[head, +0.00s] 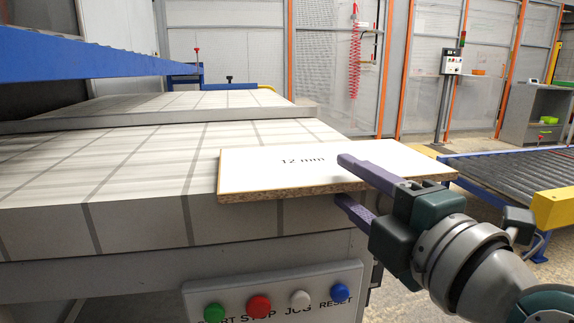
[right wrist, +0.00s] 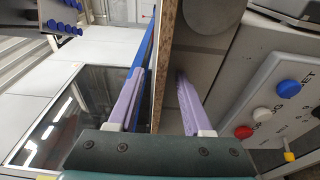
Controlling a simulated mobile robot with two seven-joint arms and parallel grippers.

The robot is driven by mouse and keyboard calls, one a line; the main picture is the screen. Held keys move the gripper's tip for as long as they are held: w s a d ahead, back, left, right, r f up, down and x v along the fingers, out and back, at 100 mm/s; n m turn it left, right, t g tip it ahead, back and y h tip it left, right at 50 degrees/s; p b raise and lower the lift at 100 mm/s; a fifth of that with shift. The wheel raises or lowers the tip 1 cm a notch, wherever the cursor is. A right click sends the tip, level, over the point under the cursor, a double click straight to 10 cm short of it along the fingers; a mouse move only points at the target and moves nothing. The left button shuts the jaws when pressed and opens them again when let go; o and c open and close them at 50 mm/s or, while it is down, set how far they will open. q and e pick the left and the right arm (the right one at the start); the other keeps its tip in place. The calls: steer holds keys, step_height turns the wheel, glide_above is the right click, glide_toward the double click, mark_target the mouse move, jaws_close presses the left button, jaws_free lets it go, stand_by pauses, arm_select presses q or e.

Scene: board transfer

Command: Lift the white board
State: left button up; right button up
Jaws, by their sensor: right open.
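The white board (head: 270,172), marked "12 mm" and with a brown chipboard edge, lies flat on the right end of the light striped table. Its right part sticks out past the table's side. My right gripper (head: 340,178) is open at the board's front edge, one purple finger above the board and one below. In the right wrist view the board's edge (right wrist: 167,60) stands between the two fingers of my right gripper (right wrist: 160,74), with gaps visible on both sides. My left gripper is not in view.
The striped table (head: 130,170) carries a button panel (head: 275,297) on its front, close to my right arm. A blue beam (head: 80,58) crosses the upper left. A roller conveyor (head: 510,168) with a yellow end block (head: 553,208) stands at the right.

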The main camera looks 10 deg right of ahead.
jaws_close()
stand_by(0.4)
steer(key=shift+r, duration=0.1)
stand_by(0.9)
